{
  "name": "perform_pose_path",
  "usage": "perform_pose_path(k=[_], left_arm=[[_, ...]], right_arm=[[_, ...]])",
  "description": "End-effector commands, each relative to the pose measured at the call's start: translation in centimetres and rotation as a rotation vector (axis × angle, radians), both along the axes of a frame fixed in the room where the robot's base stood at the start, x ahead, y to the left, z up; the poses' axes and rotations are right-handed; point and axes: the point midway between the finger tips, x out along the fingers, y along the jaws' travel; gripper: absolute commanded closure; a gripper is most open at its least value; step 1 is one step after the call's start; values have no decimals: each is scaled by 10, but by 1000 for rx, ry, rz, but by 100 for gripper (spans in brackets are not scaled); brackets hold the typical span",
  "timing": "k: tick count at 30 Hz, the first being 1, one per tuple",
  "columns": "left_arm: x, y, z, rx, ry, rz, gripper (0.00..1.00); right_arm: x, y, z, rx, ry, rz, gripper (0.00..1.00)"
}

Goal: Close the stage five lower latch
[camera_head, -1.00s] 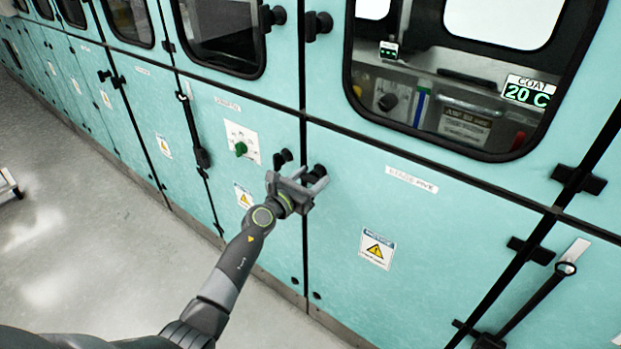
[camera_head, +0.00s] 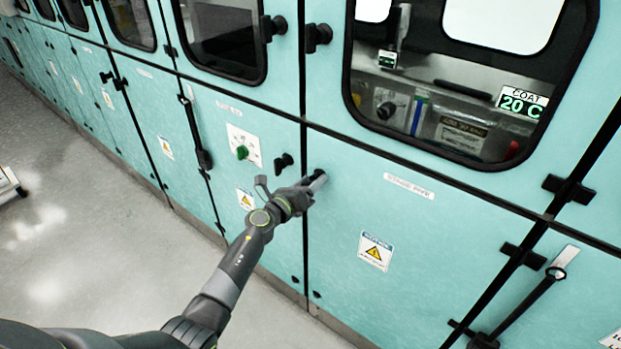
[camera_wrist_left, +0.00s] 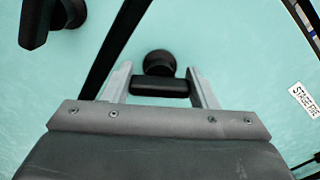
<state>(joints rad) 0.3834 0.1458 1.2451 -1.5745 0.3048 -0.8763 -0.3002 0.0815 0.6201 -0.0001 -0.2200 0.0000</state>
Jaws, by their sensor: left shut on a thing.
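The stage five lower door (camera_head: 400,240) is a teal panel labelled "STAGE FIVE" and sits flush with its neighbours. Its black latch handle is at the door's upper left edge, mostly hidden by my gripper in the head view. In the left wrist view the latch (camera_wrist_left: 160,84) shows a round hub with a bar lying crosswise between the fingers. My left gripper (camera_head: 318,183) is shut on the latch bar, a finger at each end. My right gripper is not in view.
A neighbouring black latch (camera_head: 283,162) is on the door to the left, beside a green knob (camera_head: 242,152). An upper latch (camera_head: 318,36) sits by the window above. The grey floor (camera_head: 90,240) at lower left is clear.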

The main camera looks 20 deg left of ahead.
Motion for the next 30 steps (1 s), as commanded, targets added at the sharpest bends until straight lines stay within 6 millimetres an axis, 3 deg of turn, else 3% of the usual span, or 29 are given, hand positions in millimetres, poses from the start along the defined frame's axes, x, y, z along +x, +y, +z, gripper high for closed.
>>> perform_pose_path(k=[30], left_arm=[[0, 2, -2, -849, 310, 1, 70]], right_arm=[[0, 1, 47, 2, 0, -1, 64]])
